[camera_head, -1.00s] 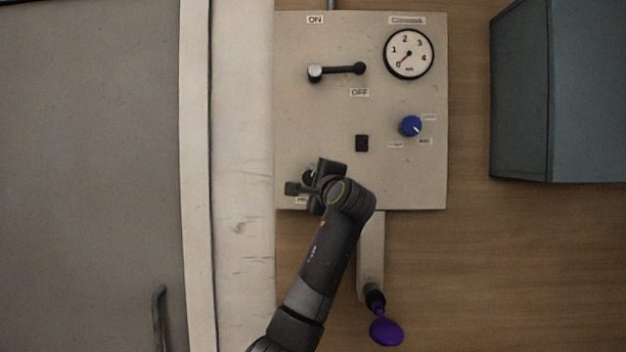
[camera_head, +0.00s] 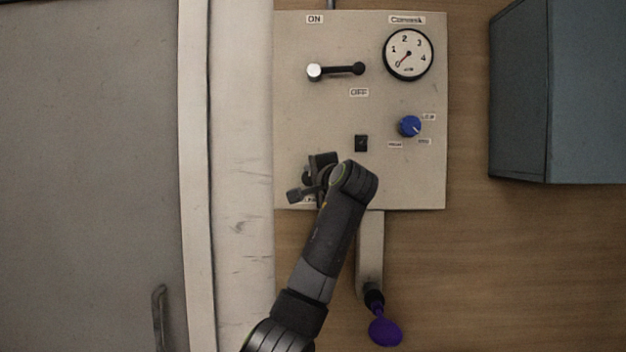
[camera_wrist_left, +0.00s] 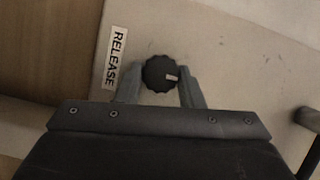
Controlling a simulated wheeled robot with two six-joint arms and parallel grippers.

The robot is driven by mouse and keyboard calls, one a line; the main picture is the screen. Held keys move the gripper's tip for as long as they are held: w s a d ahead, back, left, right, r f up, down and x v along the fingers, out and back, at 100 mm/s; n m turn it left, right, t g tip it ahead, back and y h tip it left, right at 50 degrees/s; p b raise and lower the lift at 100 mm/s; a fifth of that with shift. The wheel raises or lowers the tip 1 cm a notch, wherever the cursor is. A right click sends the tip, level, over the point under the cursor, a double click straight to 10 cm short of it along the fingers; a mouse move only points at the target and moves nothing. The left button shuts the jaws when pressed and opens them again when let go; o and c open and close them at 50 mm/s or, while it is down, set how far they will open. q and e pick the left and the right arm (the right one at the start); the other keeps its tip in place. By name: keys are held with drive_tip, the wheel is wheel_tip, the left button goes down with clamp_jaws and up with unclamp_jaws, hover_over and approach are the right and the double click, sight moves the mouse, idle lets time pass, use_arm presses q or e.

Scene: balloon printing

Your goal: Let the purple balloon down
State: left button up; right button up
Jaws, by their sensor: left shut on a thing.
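The purple balloon (camera_head: 385,331) hangs small and limp-looking from the nozzle (camera_head: 374,299) below the panel. My left gripper (camera_head: 311,179) is at the panel's lower left. In the left wrist view its two fingers (camera_wrist_left: 160,82) are shut on the round black release knob (camera_wrist_left: 160,73), one on each side, beside a RELEASE label (camera_wrist_left: 115,57). A pale mark on the knob points right. In the head view the knob is mostly hidden by my gripper. My right gripper does not show.
The panel (camera_head: 400,180) carries an ON/OFF lever (camera_head: 338,70) lying level, a gauge (camera_head: 409,54) with its needle near 0, a blue knob (camera_head: 410,126) and a black switch (camera_head: 361,143). A blue-grey box (camera_head: 560,100) is at the right.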

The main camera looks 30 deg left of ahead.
use_arm(q)
drive_tip(key=o, duration=1)
drive_tip(key=b+v, duration=0.6)
drive_tip(key=v, duration=1.1)
drive_tip(key=shift+s+d+f, duration=0.1)
drive_tip(key=shift+s+d, duration=0.05)
